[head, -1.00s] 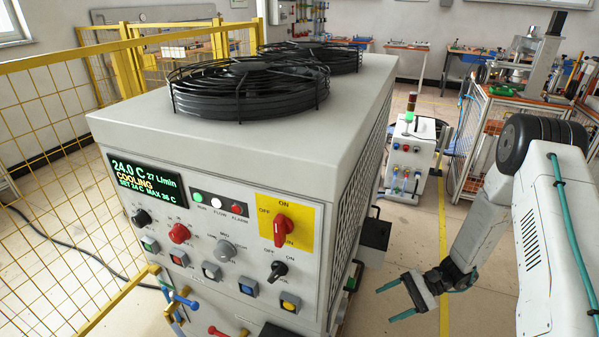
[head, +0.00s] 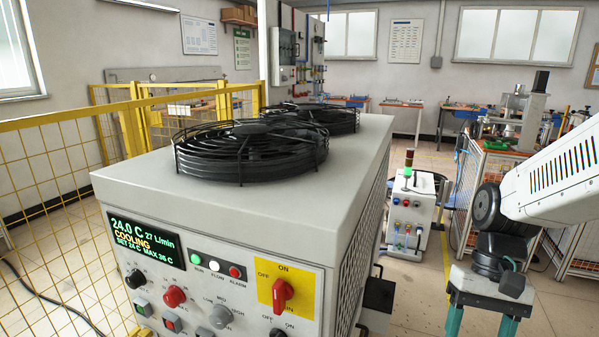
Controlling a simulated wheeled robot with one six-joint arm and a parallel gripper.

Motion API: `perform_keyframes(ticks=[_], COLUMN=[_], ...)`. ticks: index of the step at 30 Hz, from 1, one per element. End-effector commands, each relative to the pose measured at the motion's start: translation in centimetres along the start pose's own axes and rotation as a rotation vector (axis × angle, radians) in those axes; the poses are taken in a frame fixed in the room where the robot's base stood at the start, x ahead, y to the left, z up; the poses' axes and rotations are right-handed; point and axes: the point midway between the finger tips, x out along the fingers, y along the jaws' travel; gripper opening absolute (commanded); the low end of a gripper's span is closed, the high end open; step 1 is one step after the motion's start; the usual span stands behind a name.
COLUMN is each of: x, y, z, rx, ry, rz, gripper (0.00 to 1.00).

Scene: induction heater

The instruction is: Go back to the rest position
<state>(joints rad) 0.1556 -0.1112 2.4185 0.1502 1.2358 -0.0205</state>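My gripper (head: 482,318) is at the lower right of the head view, at the end of my white arm. Its two teal fingers point down and stand wide apart. No object shows between them, though their lower ends are cut off by the picture edge. The gripper is to the right of the grey cooling unit (head: 340,155), apart from it in the picture. The unit's display (head: 145,238) reads 24.0 C, 27 l/min and COOLING. A red rotary switch (head: 283,293) sits on a yellow plate on its front, with the handle near upright.
Two black fan guards (head: 250,152) top the unit. A yellow mesh fence (head: 50,170) stands on the left. A small white cabinet with a signal light (head: 408,212) stands behind the unit. A workbench cart (head: 490,170) is behind my arm. Some floor is clear between them.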

Motion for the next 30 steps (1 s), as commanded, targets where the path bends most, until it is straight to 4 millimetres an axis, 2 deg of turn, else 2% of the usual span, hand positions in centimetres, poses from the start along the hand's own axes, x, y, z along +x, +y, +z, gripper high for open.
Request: perform_keyframes(ticks=[3,9,15,21,30], x=[-1.4,-3.0,-4.5,-5.5,-5.5], y=[0.4,0.9,0.4,-0.2,-0.3], z=[2.9,7.0,9.8,10.8,10.8], rx=[-0.048,-0.129,-0.185,-0.213,-0.218], ry=[0.109,0.284,0.436,0.505,0.504], rz=[0.069,0.151,0.161,0.156,0.156], gripper=[0.62,0.62,0.62,0.62,0.62])
